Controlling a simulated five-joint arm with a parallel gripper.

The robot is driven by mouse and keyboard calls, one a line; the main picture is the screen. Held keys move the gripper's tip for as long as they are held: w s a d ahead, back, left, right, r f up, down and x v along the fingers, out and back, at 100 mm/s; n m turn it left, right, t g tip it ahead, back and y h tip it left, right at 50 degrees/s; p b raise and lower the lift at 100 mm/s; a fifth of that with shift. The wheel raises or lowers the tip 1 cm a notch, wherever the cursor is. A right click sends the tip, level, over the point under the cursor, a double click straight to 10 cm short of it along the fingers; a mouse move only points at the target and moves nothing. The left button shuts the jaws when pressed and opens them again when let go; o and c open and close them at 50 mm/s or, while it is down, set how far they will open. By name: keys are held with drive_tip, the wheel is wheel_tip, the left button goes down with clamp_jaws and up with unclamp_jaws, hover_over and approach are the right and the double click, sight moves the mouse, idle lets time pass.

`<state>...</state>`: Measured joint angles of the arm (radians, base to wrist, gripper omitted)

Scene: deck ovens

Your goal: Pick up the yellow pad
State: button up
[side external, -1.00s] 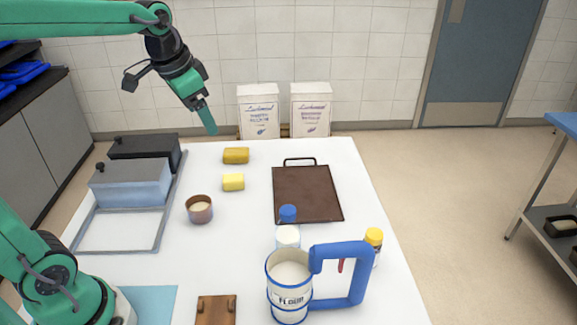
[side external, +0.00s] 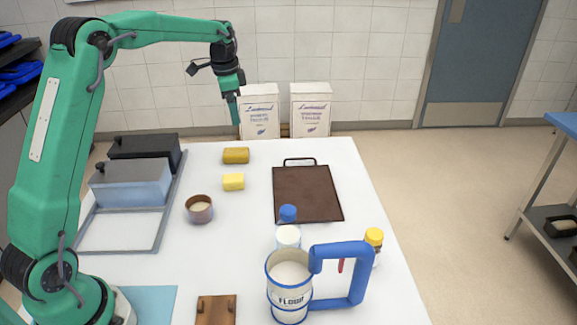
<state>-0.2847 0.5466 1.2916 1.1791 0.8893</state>
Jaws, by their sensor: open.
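Two yellow pieces lie on the white table. A mustard-yellow, pad-like block (side external: 236,155) lies near the far edge. A paler yellow block (side external: 233,183) lies just nearer than it, apart from it. I cannot tell for certain which one the task calls the pad. My gripper (side external: 235,121) points down in the air, above and beyond the mustard block in the picture. It is open and holds nothing; the gap between its fingers is hard to see from this side. It touches neither block.
A brown board (side external: 306,195) lies to the right, and a small brown cup (side external: 199,209) stands nearer. Grey lidded containers (side external: 131,184) stand at left. A flour tin (side external: 289,290) and bottles stand in front. Two white packages (side external: 310,112) stand behind the table.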

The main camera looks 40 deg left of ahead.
drive_tip(key=m+g, duration=0.1)
drive_tip(key=m, duration=0.1)
hover_over(234, 151)
wheel_tip(234, 151, down, 11)
drive_tip(key=shift+d+f, duration=0.15)
drive_tip(key=shift+w+a+f, duration=0.1)
drive_tip(key=shift+a+f, duration=0.25)
drive_tip(key=shift+f, duration=0.2)
drive_tip(key=shift+d+f, duration=0.15)
drive_tip(key=shift+f, duration=3.75)
drive_tip(key=c, duration=1.1)
drive_tip(key=shift+o, duration=0.2)
drive_tip(key=shift+r, duration=0.15)
